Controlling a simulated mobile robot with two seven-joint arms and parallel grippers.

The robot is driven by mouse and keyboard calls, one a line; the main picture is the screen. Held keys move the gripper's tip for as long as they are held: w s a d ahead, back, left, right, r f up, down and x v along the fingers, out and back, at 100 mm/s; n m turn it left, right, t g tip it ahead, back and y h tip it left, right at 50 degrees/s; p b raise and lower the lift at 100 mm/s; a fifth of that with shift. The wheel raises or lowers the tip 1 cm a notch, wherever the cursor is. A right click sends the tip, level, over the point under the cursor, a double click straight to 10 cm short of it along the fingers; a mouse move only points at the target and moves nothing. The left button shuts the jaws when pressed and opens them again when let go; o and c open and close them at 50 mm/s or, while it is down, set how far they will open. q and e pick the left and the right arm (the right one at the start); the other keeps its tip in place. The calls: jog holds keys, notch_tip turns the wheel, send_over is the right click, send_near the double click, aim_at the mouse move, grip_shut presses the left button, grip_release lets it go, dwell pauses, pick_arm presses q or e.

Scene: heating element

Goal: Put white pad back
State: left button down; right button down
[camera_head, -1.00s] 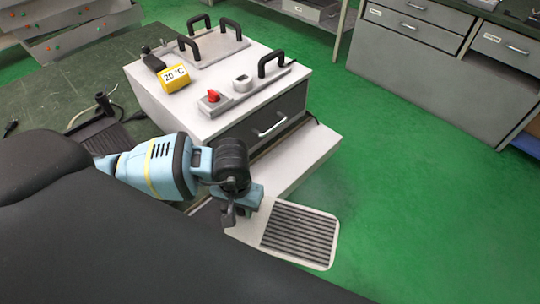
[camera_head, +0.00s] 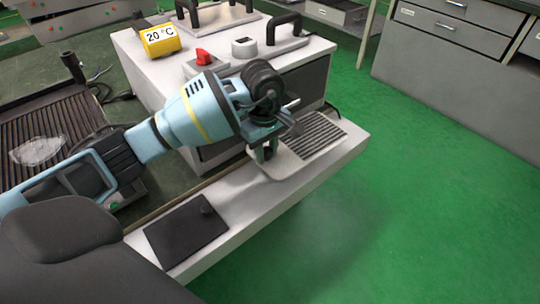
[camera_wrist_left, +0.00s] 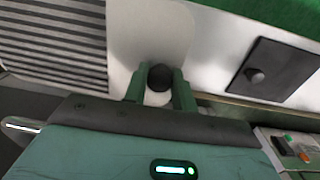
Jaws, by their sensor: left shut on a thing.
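The white pad (camera_head: 288,162) has a dark ribbed panel and lies over the right part of the white ledge (camera_head: 255,195) in front of the heating unit. I cannot tell whether it touches the ledge. My left gripper (camera_head: 267,151) is at the pad's left end. In the left wrist view my left gripper (camera_wrist_left: 160,86) is shut on the pad's round black knob, with the white pad (camera_wrist_left: 132,35) reaching away and left. Its ribbed panel (camera_wrist_left: 50,40) fills the upper left. My right gripper is in neither view.
A black plate (camera_head: 187,232) with a knob lies on the ledge's left part; it also shows in the wrist view (camera_wrist_left: 288,68). The white heating unit (camera_head: 140,75) carries a yellow 20 °C display (camera_head: 161,40), a red switch (camera_head: 203,57) and black handles. Green floor (camera_head: 400,200) lies right.

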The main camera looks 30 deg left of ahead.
pick_arm(q)
jog(key=shift+w+r, duration=0.15)
jog(key=shift+w, duration=0.2)
jog(key=shift+f+b, duration=0.65)
jog(key=shift+f, duration=0.15)
notch_tip(320, 180, down, 4)
jog(key=b, duration=0.2)
jog(key=shift+f+b, duration=0.1)
jog(key=shift+b, duration=0.25)
jog(key=shift+f+b, duration=0.35)
jog(key=shift+f, duration=0.45)
jog(key=c, duration=1.1)
grip_release()
jog(key=shift+o, duration=0.2)
jog(key=shift+s+f, duration=0.1)
